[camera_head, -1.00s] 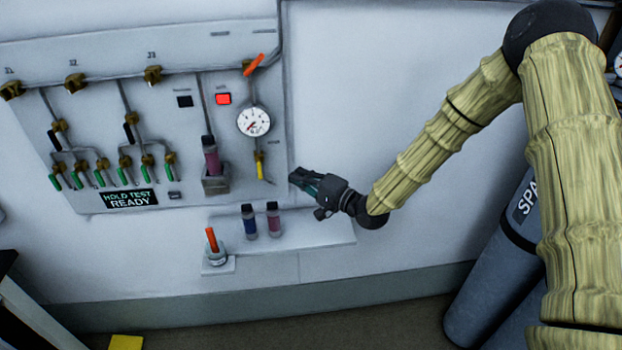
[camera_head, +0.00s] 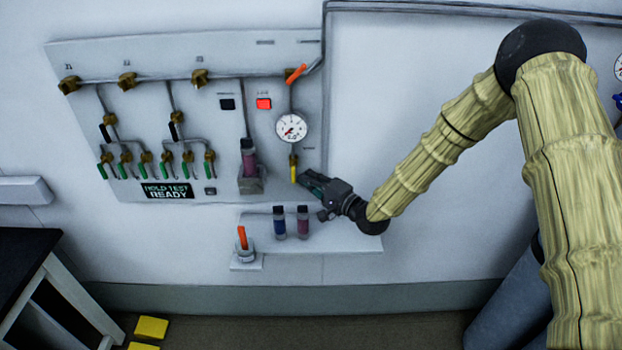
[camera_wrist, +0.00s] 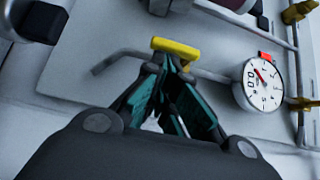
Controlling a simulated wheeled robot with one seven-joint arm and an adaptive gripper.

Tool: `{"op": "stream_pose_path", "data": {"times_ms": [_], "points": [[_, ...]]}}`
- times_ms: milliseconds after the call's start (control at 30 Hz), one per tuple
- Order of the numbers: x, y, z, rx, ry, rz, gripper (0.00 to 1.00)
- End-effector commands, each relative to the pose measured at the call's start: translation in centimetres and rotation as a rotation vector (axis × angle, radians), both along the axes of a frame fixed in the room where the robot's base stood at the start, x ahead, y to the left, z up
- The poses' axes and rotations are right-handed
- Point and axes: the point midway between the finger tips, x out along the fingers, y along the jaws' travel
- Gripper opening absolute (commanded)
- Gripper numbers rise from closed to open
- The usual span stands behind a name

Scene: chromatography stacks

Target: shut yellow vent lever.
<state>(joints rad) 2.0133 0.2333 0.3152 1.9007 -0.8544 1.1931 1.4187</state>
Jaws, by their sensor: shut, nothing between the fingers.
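The yellow vent lever (camera_head: 293,168) hangs pointing down below the round gauge on the wall panel. In the wrist view the yellow lever (camera_wrist: 176,48) lies crosswise just beyond my fingertips. My gripper (camera_head: 305,178) is shut and empty, just right of the lever and slightly below its middle. In the wrist view my gripper (camera_wrist: 168,68) has its fingertips very close to the lever; I cannot tell whether they touch it. The gauge (camera_head: 291,128) has a white dial; the gauge also shows in the wrist view (camera_wrist: 262,84).
An orange lever (camera_head: 296,74) sits above the gauge. A vial in a holder (camera_head: 249,160) is left of the yellow lever. Below, a ledge (camera_head: 345,238) bears two capped vials.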

Motion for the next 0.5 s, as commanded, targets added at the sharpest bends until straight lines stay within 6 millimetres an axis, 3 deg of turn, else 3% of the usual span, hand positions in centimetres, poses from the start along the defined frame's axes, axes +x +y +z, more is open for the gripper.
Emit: {"op": "stream_pose_path", "data": {"times_ms": [500], "points": [[-0.01,0.14,-0.43,0.059,0.0,-0.001,0.0]]}}
